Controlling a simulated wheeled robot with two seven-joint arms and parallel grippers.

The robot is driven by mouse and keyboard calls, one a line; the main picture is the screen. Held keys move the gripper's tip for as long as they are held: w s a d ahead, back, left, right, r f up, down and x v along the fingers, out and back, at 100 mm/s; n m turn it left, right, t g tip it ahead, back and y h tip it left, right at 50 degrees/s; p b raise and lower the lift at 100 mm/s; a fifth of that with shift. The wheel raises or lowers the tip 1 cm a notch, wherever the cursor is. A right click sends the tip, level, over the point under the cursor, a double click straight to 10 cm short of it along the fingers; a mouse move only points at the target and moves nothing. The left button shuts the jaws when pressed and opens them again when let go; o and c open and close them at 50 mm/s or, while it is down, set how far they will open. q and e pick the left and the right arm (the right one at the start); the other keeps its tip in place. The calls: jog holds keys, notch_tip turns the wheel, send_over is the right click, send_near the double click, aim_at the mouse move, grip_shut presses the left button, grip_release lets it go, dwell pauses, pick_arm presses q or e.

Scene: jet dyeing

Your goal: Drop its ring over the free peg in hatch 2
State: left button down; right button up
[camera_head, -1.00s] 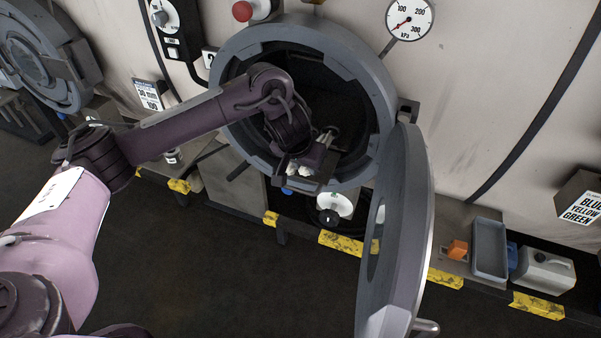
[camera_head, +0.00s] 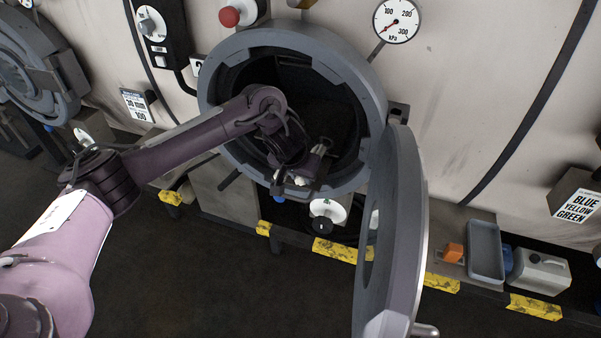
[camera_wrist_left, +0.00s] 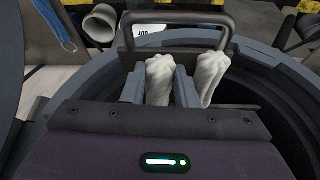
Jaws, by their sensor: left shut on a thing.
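My left gripper (camera_head: 302,182) is inside the open mouth of hatch 2 (camera_head: 222,85), low and close to the lower rim. In the left wrist view its fingers (camera_wrist_left: 160,88) are shut on a white twisted fabric piece (camera_wrist_left: 160,78). A second white length (camera_wrist_left: 212,78) hangs just right of the fingers. The fabric shows only as a small pale patch in the head view (camera_head: 301,181). I cannot make out the ring or the free peg; the arm and the dark interior hide much. My right gripper is not in view.
The round hatch door (camera_head: 411,200) stands open on the right of the mouth. A grey U-shaped bar (camera_wrist_left: 178,17) crosses beyond the fingers.

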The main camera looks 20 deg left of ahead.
pick_arm(q)
jog(key=c, duration=1.1)
grip_release()
jog(key=shift+o, duration=0.2)
